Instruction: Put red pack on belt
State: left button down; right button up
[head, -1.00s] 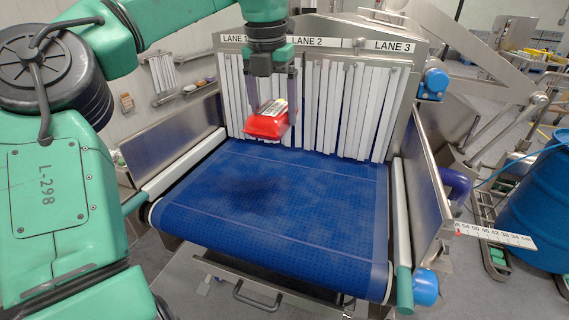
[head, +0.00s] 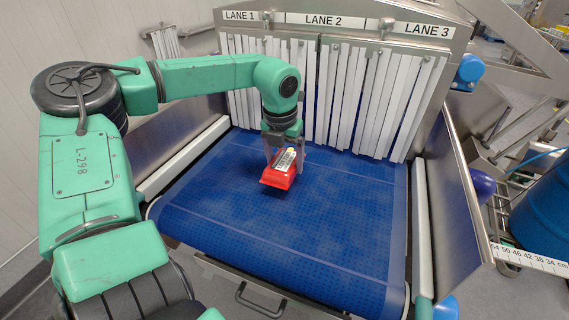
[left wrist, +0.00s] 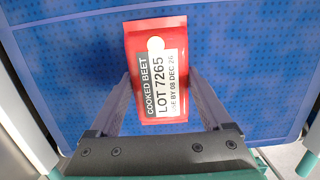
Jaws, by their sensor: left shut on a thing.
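The red pack (head: 277,179) has a white label on top and is over the back left part of the blue belt (head: 300,235). My left gripper (head: 283,160) is shut on the pack from above, with a finger on each side. In the left wrist view the red pack (left wrist: 157,72) sits between the fingertips of the gripper (left wrist: 158,88), its label reading "COOKED BEET LOT 7265". The blue belt (left wrist: 70,80) fills the background there. I cannot tell whether the pack's underside touches the belt. My right gripper is not in view.
White strip curtains (head: 345,95) hang at the belt's back under a sign board with LANE 1, LANE 2 and LANE 3. Metal side walls flank the belt, including the right one (head: 465,185). The belt's front and right are clear.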

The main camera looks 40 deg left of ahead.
pick_arm(q)
jog(key=shift+s+d+f, duration=0.15)
jog(key=shift+f, duration=1.05)
grip_release()
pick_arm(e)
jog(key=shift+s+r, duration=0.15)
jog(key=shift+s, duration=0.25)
